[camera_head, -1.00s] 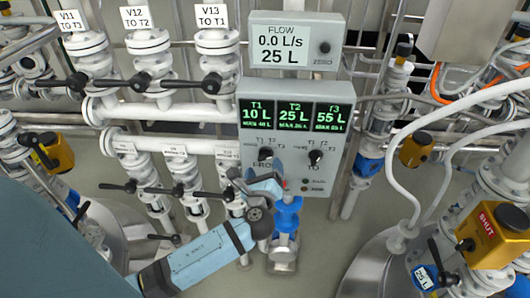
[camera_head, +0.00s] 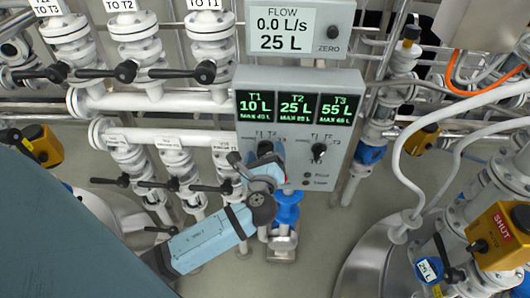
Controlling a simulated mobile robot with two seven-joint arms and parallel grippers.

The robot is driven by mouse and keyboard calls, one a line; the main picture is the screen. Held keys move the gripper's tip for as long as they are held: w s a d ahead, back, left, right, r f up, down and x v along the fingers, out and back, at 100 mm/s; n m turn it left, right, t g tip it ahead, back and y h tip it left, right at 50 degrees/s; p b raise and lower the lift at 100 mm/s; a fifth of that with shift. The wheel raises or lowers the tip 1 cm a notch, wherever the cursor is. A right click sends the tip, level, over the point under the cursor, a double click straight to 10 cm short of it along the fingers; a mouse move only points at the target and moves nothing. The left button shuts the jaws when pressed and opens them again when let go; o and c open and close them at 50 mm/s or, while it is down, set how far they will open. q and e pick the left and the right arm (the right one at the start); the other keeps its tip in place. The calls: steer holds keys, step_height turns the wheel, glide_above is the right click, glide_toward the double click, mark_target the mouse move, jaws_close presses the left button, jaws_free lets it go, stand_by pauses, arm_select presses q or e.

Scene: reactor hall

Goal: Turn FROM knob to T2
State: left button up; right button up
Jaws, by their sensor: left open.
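The grey control panel (camera_head: 341,95) shows three green displays: T1 10 L, T2 25 L and T3 55 L. Below them on the left is the black FROM knob (camera_head: 265,147), partly hidden by my gripper. The black TO knob (camera_head: 319,152) is to its right, with small T1, T2 and T3 marks around it. My left gripper (camera_head: 256,160) is open, just below and in front of the FROM knob. Its fingers hide the FROM label, and I cannot tell whether they touch the knob. The knob's exact pointing direction is unclear. My right gripper is not in view.
A flow box (camera_head: 300,28) reading 0.0 L/s and 25 L sits above the panel. White pipes with several black-handled valves (camera_head: 125,72) fill the left. A blue valve fitting (camera_head: 286,212) stands just below the panel. White hoses (camera_head: 402,170) and a yellow SHUT actuator (camera_head: 501,234) are at right.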

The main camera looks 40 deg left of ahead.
arm_select(q)
steer(key=c, duration=0.9)
steer(key=shift+c, duration=0.2)
steer(key=shift+n, duration=0.3)
steer(key=shift+f+n+b, duration=0.1)
steer(key=shift+n+b, duration=0.4)
steer(key=shift+b, duration=0.1)
steer(key=shift+n+b, duration=2.2)
steer(key=shift+n, duration=0.9)
steer(key=shift+r, duration=0.25)
